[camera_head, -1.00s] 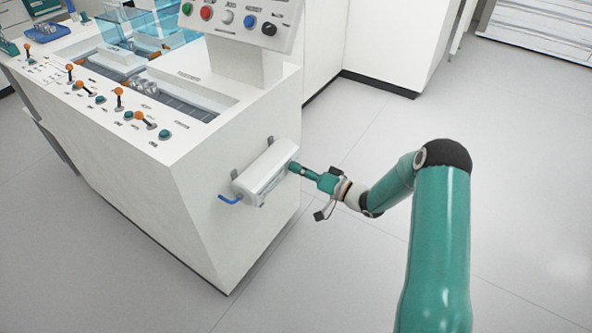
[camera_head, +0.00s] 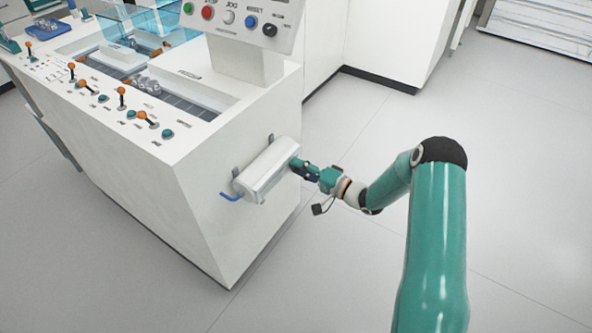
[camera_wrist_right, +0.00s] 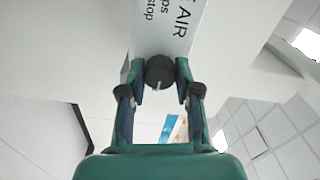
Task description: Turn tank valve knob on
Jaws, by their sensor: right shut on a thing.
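The tank (camera_head: 266,172) is a white cylinder mounted on the side wall of the white machine in the head view, with a blue pipe end at its lower left. My right gripper (camera_head: 297,164) is at the tank's right end. In the right wrist view, the black round valve knob (camera_wrist_right: 160,72) sits at the end of the white tank body (camera_wrist_right: 168,28), which carries black lettering including "AIR". The two fingers of my right gripper (camera_wrist_right: 161,80) are closed on the knob from both sides. The knob is hidden in the head view. My left gripper is not in view.
The white machine (camera_head: 175,215) fills the left, with orange-tipped levers (camera_head: 121,98) on top and a button panel (camera_head: 240,22) at its far end. Open grey floor (camera_head: 530,180) lies to the right. White cabinets stand behind.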

